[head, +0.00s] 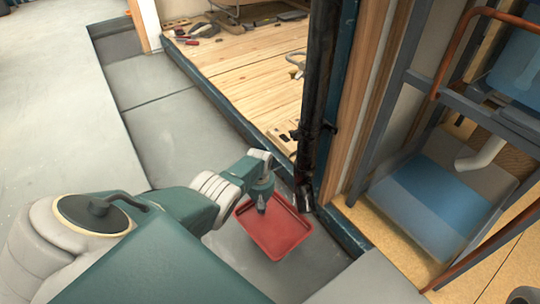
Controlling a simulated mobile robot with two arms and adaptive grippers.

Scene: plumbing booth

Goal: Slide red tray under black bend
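The red tray (276,232) lies on the grey floor, close to the foot of the wooden platform. The black pipe (320,75) runs down in front of the platform's corner post, and its black bend (303,196) is at the lower end, just right of the tray's far right corner. My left gripper (262,208) points down at the tray's far rim, overlapping it in the picture. Its fingertips look close together, but they are small, and I cannot tell whether they hold the rim. My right gripper does not show.
The wooden platform (250,80) has a dark edge beside the tray, with tools (205,30) at its back. A metal frame with a copper pipe (455,50) and a blue-grey panel (430,205) stand at right. Grey floor (160,110) is free at left.

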